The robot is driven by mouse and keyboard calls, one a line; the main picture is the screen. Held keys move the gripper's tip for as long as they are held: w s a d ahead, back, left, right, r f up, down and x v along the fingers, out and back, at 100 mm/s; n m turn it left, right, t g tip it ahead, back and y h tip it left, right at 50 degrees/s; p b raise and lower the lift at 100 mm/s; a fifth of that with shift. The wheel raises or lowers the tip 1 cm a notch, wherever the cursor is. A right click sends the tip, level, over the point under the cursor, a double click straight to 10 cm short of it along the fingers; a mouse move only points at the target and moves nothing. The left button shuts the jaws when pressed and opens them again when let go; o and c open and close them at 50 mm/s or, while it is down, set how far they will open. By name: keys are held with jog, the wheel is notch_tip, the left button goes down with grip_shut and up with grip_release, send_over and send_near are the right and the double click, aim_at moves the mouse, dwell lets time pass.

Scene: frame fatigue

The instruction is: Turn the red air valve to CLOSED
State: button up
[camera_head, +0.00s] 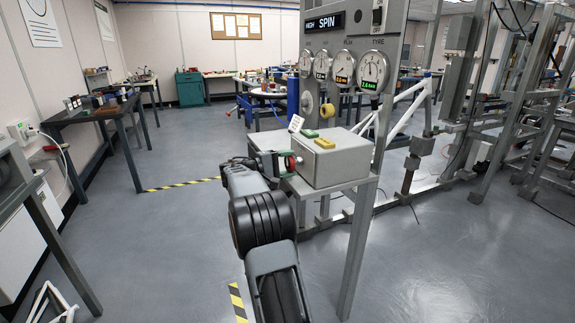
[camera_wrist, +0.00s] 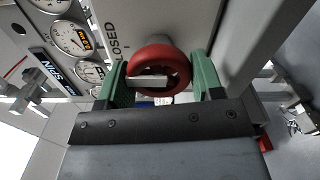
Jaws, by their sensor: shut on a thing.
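The red air valve (camera_wrist: 160,68) is a round red knob with a pale bar across it, on the grey box face. It sits between the two green fingers of my gripper (camera_wrist: 162,85) in the wrist view. The fingers are shut on it. Part of a label reading "LOSED" (camera_wrist: 113,40) shows on the panel beside the valve. In the head view my gripper (camera_head: 279,163) reaches the left side of the grey control box (camera_head: 335,158), and a bit of the red valve (camera_head: 290,162) shows at the fingers.
A green button (camera_head: 310,133) and a yellow button (camera_head: 325,143) sit on top of the box. Round gauges (camera_head: 373,70) hang on the frame behind it. A grey post (camera_head: 358,240) stands under the box. Open floor (camera_head: 170,250) lies to the left.

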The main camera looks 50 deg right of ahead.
jog(key=o, duration=0.9)
jog(key=p+v, duration=0.2)
jog(key=v, duration=1.2)
jog(key=shift+d, duration=0.1)
